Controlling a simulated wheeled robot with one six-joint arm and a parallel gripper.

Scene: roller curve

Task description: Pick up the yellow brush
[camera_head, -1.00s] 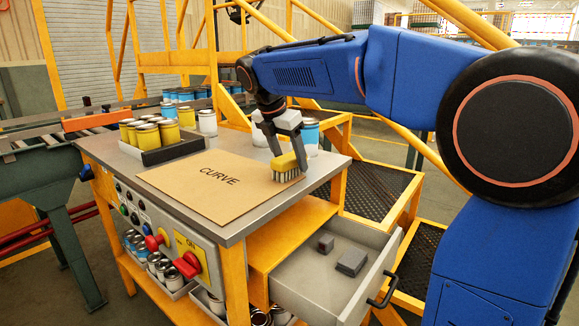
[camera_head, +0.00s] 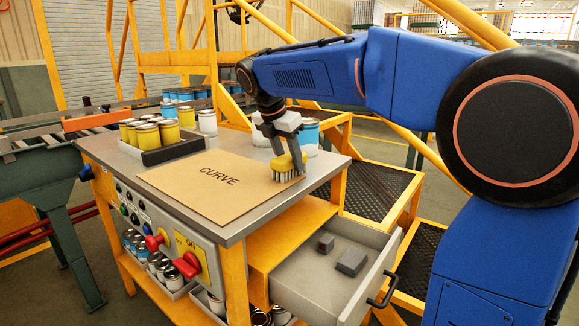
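The yellow brush (camera_head: 283,164) is at the right end of the worktop, by the edge of the brown board marked CURVE (camera_head: 205,183). Its yellow back is up and its pale bristles point down. My gripper (camera_head: 289,156) reaches down over the brush, with its grey fingers at the brush's back, one passing in front of it. I cannot tell whether the fingers press on the brush or stand just beside it. The bristles look to be at or very near the worktop. Part of the yellow back is hidden by the fingers.
White and blue cans (camera_head: 308,131) stand just behind my gripper. The board is otherwise clear.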

